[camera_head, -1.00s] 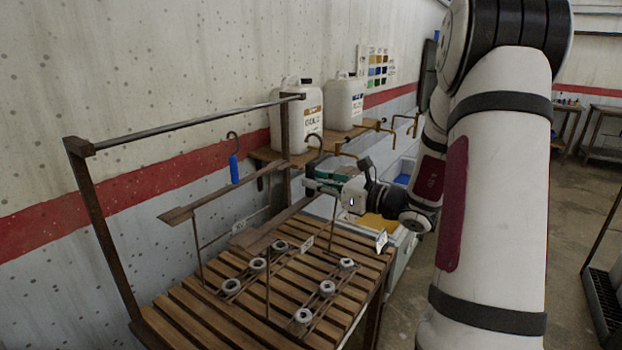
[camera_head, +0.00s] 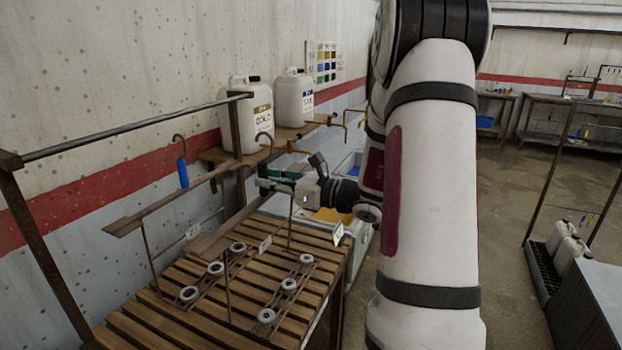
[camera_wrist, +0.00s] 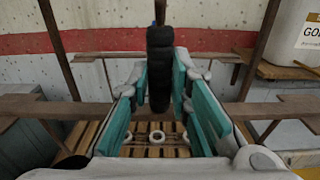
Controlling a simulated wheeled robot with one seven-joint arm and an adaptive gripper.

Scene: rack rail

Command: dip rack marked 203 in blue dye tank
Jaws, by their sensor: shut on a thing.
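My gripper (camera_head: 276,181) is shut on a dark ridged handle (camera_wrist: 160,68), upright between its teal pads in the wrist view. A hook (camera_head: 264,140) rises above the gripper in the head view, and a rack bar (camera_head: 222,236) with thin rods runs below it. A second rack has a blue handle (camera_head: 183,172) and its own hook, to the left. Metal rings (camera_head: 288,285) sit low over the slatted table. White tags (camera_head: 338,233) show, but I cannot read 203 on any. A blue-filled tank (camera_head: 352,163) is partly hidden behind my arm.
A metal rail (camera_head: 130,128) on posts spans above the slatted table (camera_head: 180,330). A yellow-filled tank (camera_head: 332,215) lies beyond the table. White jugs (camera_head: 246,110) and brass taps stand on a wall shelf (camera_head: 212,155). Open floor (camera_head: 510,200) lies right.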

